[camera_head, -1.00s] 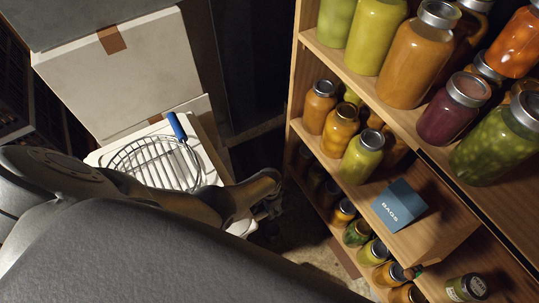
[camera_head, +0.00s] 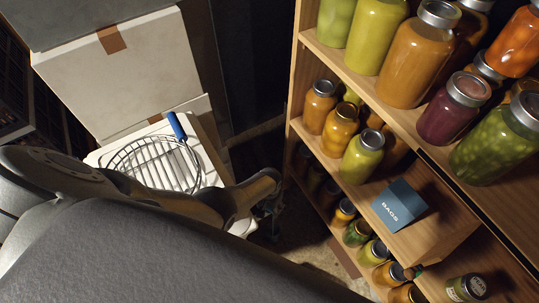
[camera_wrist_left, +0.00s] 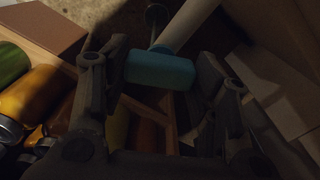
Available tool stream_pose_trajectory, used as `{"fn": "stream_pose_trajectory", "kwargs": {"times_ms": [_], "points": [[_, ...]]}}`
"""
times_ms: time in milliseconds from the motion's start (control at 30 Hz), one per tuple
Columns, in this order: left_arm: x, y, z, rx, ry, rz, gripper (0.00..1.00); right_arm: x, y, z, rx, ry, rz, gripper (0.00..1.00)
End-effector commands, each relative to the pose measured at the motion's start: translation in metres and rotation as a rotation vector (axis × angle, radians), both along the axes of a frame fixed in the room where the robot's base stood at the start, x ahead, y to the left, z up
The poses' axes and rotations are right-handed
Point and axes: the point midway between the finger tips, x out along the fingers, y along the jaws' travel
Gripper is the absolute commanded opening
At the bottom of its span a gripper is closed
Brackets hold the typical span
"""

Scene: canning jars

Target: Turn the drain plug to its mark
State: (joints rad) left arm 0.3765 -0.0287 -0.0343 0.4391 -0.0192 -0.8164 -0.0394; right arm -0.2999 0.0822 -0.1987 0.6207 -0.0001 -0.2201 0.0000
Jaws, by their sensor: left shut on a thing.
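In the left wrist view a teal, rounded block (camera_wrist_left: 160,70), which I take to be the drain plug, sits between the two fingers of my left gripper (camera_wrist_left: 162,78). The gripper is shut on it. A pale pipe (camera_wrist_left: 188,22) and a thin rod with a round end (camera_wrist_left: 155,14) show just beyond it. No mark for the plug can be made out in the dim light. In the head view my left gripper (camera_head: 270,212) is small and dark beside the shelf's foot, and the plug cannot be made out there. My right gripper is not in view.
A wooden shelf (camera_head: 440,222) with several filled jars and a blue bags box (camera_head: 399,205) stands right of my left arm. A wire basket (camera_head: 155,165) and stacked pale boxes (camera_head: 125,75) are at left. The floor gap between is narrow and dark.

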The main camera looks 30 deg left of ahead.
Motion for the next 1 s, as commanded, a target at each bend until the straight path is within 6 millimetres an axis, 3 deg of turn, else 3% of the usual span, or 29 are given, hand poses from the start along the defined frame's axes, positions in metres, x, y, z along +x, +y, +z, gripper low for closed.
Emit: {"fn": "stream_pose_trajectory", "kwargs": {"times_ms": [1000], "points": [[-0.0005, -0.0004, -0.0005, 0.000, 0.001, 0.932, 0.31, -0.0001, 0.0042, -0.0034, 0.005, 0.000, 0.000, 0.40]]}}
